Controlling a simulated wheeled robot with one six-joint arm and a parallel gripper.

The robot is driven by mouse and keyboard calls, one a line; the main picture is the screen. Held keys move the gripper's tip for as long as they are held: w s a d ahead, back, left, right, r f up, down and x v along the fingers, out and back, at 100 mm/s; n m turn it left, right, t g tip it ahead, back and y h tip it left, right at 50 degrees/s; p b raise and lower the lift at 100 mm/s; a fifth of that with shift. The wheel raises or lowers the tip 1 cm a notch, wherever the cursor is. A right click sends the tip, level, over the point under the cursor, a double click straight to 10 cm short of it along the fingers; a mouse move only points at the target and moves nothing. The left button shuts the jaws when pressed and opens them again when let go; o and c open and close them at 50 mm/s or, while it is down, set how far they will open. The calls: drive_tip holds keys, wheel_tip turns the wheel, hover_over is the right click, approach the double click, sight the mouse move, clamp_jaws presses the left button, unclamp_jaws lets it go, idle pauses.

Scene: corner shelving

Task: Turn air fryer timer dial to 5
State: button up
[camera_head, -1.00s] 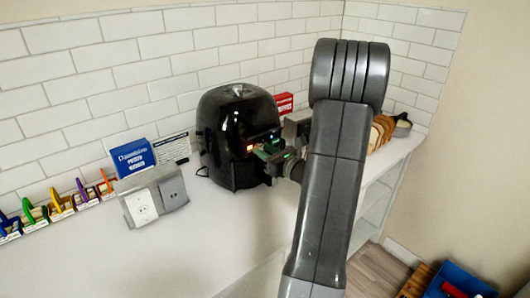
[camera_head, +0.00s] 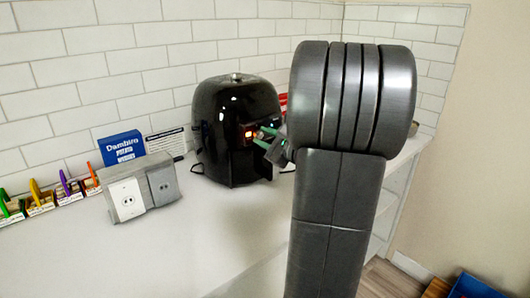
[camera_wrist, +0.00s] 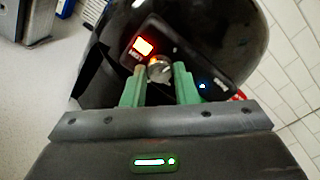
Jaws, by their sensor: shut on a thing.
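The black, rounded air fryer (camera_head: 238,110) stands upright on the white counter against the tiled wall. Its front panel carries a lit red-orange display (camera_wrist: 143,46) and a round silver timer dial (camera_wrist: 159,69). My gripper (camera_wrist: 158,72) is at the panel, its two green fingers on either side of the dial and closed on it. In the head view my gripper (camera_head: 267,138) is partly hidden behind my arm. The dial's numbers and pointer are too small or covered to read.
A grey and white outlet box (camera_head: 143,188) stands on the counter left of the fryer. A blue box (camera_head: 122,148) and a printed card (camera_head: 168,141) stand behind it. Several small coloured items line the wall at far left. The counter front (camera_head: 230,235) is clear.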

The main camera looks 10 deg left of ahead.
drive_tip(key=shift+f+n+b, duration=0.1)
drive_tip(key=shift+n+b, duration=1.1)
drive_tip(key=shift+b, duration=0.35)
drive_tip(key=o, duration=1)
drive_tip(key=v, duration=1.3)
drive_tip(key=shift+s+d+b, duration=0.3)
drive_tip(key=shift+b, duration=0.15)
drive_tip(key=shift+a, duration=0.1)
